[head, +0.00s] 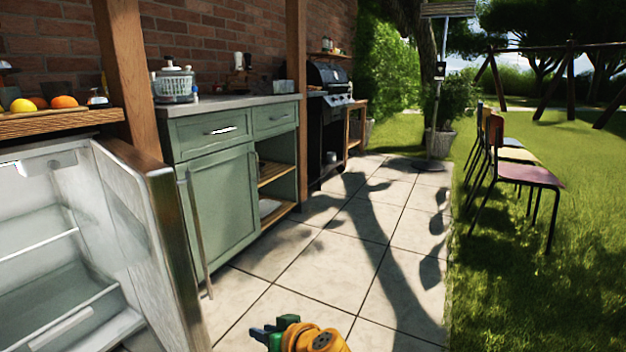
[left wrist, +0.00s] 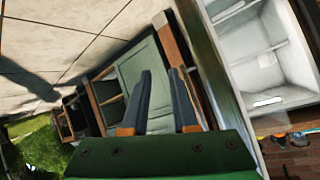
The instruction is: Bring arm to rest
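My left gripper (head: 262,332) shows at the bottom of the head view, with part of my orange arm beside it, above the paved floor. In the left wrist view its two dark fingers (left wrist: 160,100) stand apart with nothing between them, so it is open and empty. It touches nothing that I can see. My right gripper is in neither view.
An open fridge (head: 50,240) stands at the left, its door (head: 180,260) swung out near my left gripper. A green cabinet (head: 225,190) and a black grill (head: 328,130) line the brick wall. Chairs (head: 525,172) stand on the grass at right. The paving (head: 390,230) is free.

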